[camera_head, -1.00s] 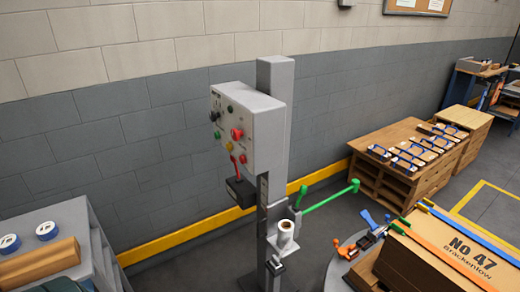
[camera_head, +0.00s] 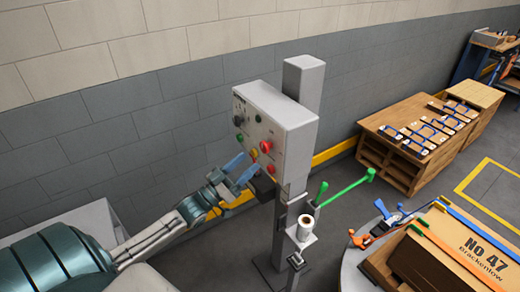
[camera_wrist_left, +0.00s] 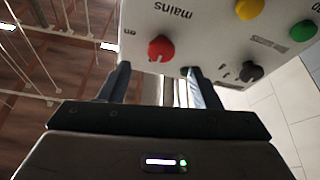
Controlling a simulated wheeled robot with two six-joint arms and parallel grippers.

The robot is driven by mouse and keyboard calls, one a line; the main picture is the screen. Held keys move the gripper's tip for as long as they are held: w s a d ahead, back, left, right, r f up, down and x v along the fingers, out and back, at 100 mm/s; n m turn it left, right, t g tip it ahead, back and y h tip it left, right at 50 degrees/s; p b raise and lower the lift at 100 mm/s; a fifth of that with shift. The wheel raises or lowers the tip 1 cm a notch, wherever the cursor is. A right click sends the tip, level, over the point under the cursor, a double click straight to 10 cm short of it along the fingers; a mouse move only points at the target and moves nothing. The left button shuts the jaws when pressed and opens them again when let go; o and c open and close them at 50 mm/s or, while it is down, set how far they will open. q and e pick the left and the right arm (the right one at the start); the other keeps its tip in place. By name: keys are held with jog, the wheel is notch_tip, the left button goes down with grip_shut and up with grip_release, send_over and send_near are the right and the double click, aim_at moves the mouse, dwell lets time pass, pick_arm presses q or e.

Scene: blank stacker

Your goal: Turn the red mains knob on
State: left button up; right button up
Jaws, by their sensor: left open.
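The red mains knob (camera_head: 265,146) is on the front of the grey control box. In the left wrist view the knob (camera_wrist_left: 161,47) sits beside the upside-down word "mains", with a pale mark on its lower edge. My left gripper (camera_head: 243,171) is open and empty, just in front of the box and slightly below the knob. In the left wrist view its two fingers (camera_wrist_left: 158,72) point at the panel, and the knob shows between and just beyond the tips, apparently untouched. My right gripper is in neither current view.
The grey control box (camera_head: 290,128) is on a grey post (camera_head: 305,80). Its panel also has a yellow button (camera_wrist_left: 248,8), a green button (camera_wrist_left: 303,30) and a black knob (camera_wrist_left: 250,72). A green bar (camera_head: 345,190) sticks out at right. A cardboard box (camera_head: 450,260) stands at lower right.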

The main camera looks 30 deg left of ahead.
aim_at(263, 149)
pick_arm(q)
jog(key=p+x, duration=0.1)
jog(key=x, duration=0.3)
jog(key=shift+w+r, duration=0.15)
jog(key=shift+w, duration=0.1)
jog(key=shift+w+d+r, duration=0.25)
jog(key=shift+w+d, duration=0.05)
jog(key=shift+w, duration=0.25)
jog(key=shift+w+p, duration=0.3)
jog(key=shift+w, duration=0.05)
jog(key=c, duration=1)
